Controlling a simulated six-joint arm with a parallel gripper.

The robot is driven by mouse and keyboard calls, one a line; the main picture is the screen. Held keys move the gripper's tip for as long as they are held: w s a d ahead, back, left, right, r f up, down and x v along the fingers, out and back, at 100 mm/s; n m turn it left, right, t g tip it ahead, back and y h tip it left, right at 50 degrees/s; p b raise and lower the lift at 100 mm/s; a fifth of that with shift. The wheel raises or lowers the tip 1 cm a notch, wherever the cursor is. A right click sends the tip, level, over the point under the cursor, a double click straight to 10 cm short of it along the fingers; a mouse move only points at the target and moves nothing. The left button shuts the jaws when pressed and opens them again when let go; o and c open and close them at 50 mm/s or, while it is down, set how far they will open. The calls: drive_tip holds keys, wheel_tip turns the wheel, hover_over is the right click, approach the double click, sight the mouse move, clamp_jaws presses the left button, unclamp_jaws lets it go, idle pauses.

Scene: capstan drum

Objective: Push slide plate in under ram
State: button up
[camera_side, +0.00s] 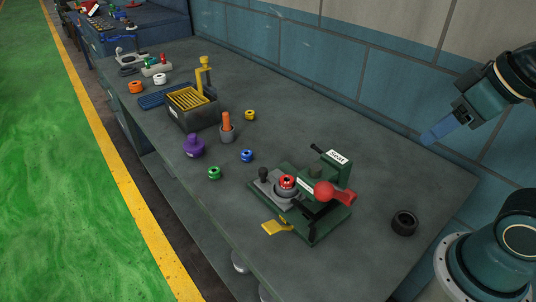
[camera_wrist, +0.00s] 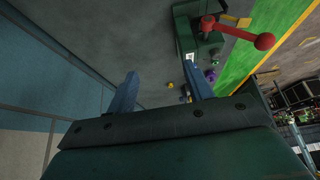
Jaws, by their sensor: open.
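A green press (camera_side: 318,222) with a white label stands at the near right of the bench. Its lever ends in a red ball (camera_side: 323,191). A grey slide plate (camera_side: 265,189) with a black knob (camera_side: 263,174) lies on the left part of its base. A red ring-shaped part (camera_side: 287,182) sits in a round grey seat there. How far the plate lies under the ram is hard to tell. My gripper (camera_side: 437,133) is open and empty, high to the right of the press. In the wrist view its blue fingers (camera_wrist: 161,75) are apart; the red ball (camera_wrist: 264,41) shows beyond.
A black ring (camera_side: 404,223) lies right of the press. A yellow tab (camera_side: 277,227) sticks out at its front. Small coloured rings, a purple knobbed piece (camera_side: 193,146), an orange peg (camera_side: 227,128) and a yellow-slatted box (camera_side: 192,107) stand farther left. The tiled wall runs behind the bench.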

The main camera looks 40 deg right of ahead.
drive_tip(key=shift+c, duration=0.9)
drive_tip(key=shift+w+a+r, duration=0.1)
drive_tip(key=shift+w+r, duration=0.15)
drive_tip(key=shift+w, duration=0.15)
drive_tip(key=n+g, duration=0.6)
drive_tip(key=n, duration=0.3)
hover_over(263, 169)
wheel_tip(263, 169, down, 7)
drive_tip(key=shift+f, duration=0.15)
drive_tip(key=shift+f, duration=0.1)
wheel_tip(263, 169, down, 14)
drive_tip(key=shift+r, duration=0.2)
